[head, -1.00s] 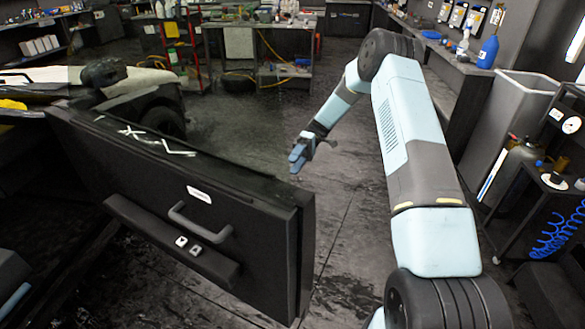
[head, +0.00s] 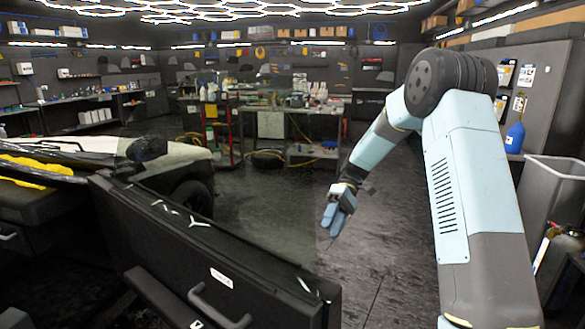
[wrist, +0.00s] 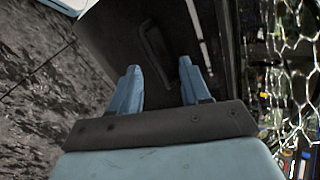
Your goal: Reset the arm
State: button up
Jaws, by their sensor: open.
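My arm reaches forward on the right side of the head view and bends down at its elbow. My gripper (head: 335,216) hangs above the floor, just beyond the right end of the open car door (head: 230,245). In the wrist view my gripper (wrist: 158,90) shows two blue fingers spread apart with nothing between them. A dark panel with a recessed handle (wrist: 155,45) lies beyond the fingers there. The gripper appears apart from the door.
The car (head: 60,190) stands on the left with its door swung open. A workbench (head: 300,125) and a red cart (head: 222,140) stand at the back. A grey bin (head: 560,190) and a blue bottle (head: 514,137) are at right. The floor (head: 270,205) between is clear.

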jog(key=s+d+r+m+t+h, duration=0.2)
jog(key=s+r, duration=0.4)
jog(key=s, duration=0.4)
jog(key=s+d+r+m+t+h, duration=0.2)
jog(key=s+d+r+t, duration=0.3)
jog(key=s, duration=0.5)
jog(key=s+d+r+m+t+h, duration=0.1)
jog(key=s+d+r+m+t, duration=0.3)
jog(key=s+r+t, duration=0.3)
jog(key=s, duration=0.3)
jog(key=shift+d+r+m+h, duration=0.3)
jog(key=shift+h, duration=0.1)
